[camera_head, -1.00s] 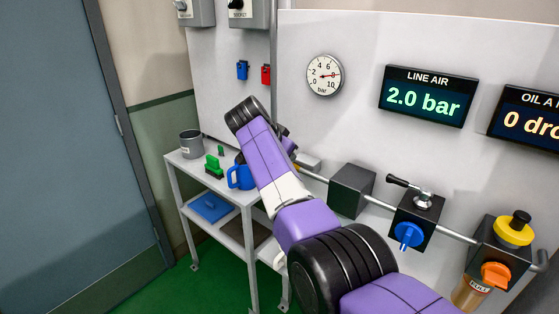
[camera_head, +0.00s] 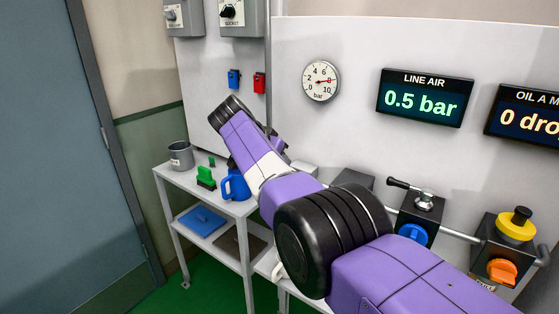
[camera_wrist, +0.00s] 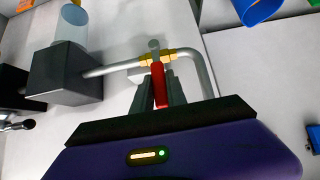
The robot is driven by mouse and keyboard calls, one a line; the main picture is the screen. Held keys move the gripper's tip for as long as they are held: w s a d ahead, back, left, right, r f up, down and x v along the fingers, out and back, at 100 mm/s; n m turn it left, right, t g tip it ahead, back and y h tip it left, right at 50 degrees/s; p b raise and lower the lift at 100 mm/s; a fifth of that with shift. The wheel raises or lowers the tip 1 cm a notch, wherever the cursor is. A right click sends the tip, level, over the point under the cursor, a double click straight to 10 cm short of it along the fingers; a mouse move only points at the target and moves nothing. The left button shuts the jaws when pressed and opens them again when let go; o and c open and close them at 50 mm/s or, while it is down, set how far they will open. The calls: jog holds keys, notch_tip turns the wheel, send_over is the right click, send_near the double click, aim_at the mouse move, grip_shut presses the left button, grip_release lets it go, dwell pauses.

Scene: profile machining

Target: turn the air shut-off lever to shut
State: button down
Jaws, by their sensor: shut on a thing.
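The red shut-off lever (camera_wrist: 160,88) is in the wrist view, on a brass valve (camera_wrist: 158,59) in a grey pipe. The lever lies across the straight run of pipe. My gripper (camera_wrist: 158,84) is shut on the lever, with a dark finger on each side. In the head view my purple arm hides the lever and most of my gripper. The line air display (camera_head: 425,97) reads 0.5 bar.
A grey block (camera_wrist: 66,73) with a clear bowl stands on the pipe. A blue knob (camera_head: 413,233) and an orange knob (camera_head: 502,271) are at right.

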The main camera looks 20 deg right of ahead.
jog(key=shift+f, duration=0.1)
jog(key=c, duration=1.3)
grip_release()
jog(key=shift+c, duration=0.2)
jog(key=b+v, duration=0.1)
jog(key=v, duration=0.6)
jog(key=shift+a+r, duration=0.2)
jog(key=shift+r, duration=0.15)
jog(key=shift+s, duration=0.1)
